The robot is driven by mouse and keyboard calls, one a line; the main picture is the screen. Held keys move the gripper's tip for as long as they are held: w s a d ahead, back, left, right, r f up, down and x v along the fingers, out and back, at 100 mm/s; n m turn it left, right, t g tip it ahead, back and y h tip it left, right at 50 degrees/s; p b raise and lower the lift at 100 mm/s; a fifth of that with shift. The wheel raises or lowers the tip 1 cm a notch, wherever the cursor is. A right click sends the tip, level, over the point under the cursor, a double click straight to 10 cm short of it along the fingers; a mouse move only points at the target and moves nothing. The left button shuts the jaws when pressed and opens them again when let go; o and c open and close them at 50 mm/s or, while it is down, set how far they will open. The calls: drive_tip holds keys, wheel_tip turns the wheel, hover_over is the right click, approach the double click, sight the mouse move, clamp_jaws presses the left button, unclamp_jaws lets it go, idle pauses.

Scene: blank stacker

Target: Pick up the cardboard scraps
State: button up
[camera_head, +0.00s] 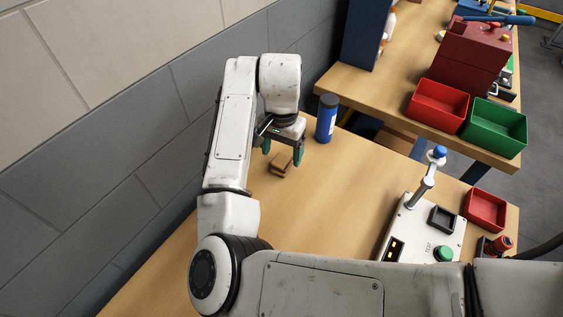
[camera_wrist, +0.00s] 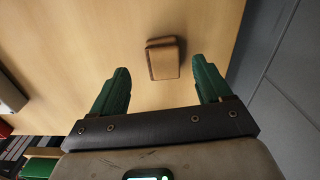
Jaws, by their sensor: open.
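The cardboard scraps (camera_head: 281,163) are a small brown stack lying on the wooden table near the wall. In the wrist view the scraps (camera_wrist: 163,60) lie beyond the fingertips, between their lines and a little nearer the right finger. My gripper (camera_head: 283,154) has green fingers, spread wide and empty, and hangs above the table by the scraps. It also shows in the wrist view (camera_wrist: 160,75), with a clear gap on both sides of the scraps. I cannot tell its exact height above the table.
A blue bottle (camera_head: 327,118) stands just right of my gripper. A white control box (camera_head: 412,222) with a lever and a red bin (camera_head: 485,209) are at the right. A second table holds another red bin (camera_head: 438,104) and a green bin (camera_head: 497,126). A grey wall (camera_head: 130,150) borders the left.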

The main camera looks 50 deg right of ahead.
sight(280, 161)
drive_tip(key=shift+w+f+p, duration=0.15)
drive_tip(key=shift+f+p, duration=0.1)
drive_tip(key=shift+f, duration=1.1)
drive_tip(key=shift+w+f+p, duration=0.1)
drive_tip(key=shift+f+p, duration=0.15)
drive_tip(key=shift+f, duration=1.05)
drive_tip(key=c, duration=1)
